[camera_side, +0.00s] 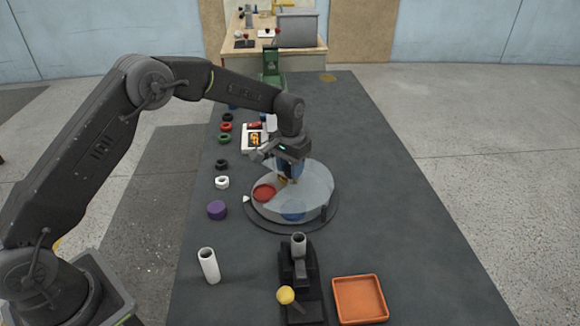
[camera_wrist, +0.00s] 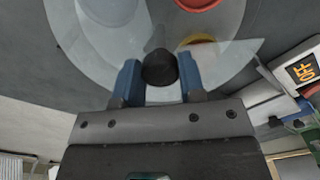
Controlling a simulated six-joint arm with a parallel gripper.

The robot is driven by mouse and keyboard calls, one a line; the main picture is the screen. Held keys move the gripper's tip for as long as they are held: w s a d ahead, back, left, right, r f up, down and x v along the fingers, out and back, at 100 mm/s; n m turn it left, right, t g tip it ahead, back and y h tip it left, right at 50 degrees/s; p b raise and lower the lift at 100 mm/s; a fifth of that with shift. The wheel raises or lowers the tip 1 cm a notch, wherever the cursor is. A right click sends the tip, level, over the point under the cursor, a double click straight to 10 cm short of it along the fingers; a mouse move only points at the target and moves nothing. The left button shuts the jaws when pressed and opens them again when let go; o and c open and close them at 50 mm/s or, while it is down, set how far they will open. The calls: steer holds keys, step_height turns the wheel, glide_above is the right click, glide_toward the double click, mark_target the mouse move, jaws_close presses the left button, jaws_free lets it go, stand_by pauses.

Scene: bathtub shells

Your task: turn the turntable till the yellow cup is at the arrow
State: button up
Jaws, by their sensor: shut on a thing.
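The turntable (camera_side: 328,222) is a round grey disc with translucent, glassy walls on it. The small white arrow (camera_side: 247,199) lies at its left edge, pointing at it. A red cup (camera_side: 264,193) is closest to the arrow. A blue cup (camera_side: 293,215) is at the near side. The yellow cup (camera_side: 282,181) is partly hidden by my gripper (camera_side: 290,178) at the far side; its yellow rim shows in the wrist view (camera_wrist: 200,40). There my gripper (camera_wrist: 160,78) has its blue fingers shut on a dark round knob (camera_wrist: 160,66).
Left of the turntable are a purple cylinder (camera_side: 217,210), a white ring (camera_side: 222,182) and several coloured rings. In front stand a white tube (camera_side: 208,265), a black fixture (camera_side: 300,285) with a yellow ball, and an orange tray (camera_side: 335,300). The table's right side is clear.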

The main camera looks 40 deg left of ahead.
jaws_close()
steer(key=shift+n, duration=2.3)
steer(key=shift+d+n, duration=0.1)
steer(key=shift+n, duration=4.4)
steer(key=shift+w+n, duration=0.1)
steer(key=shift+n, duration=2.1)
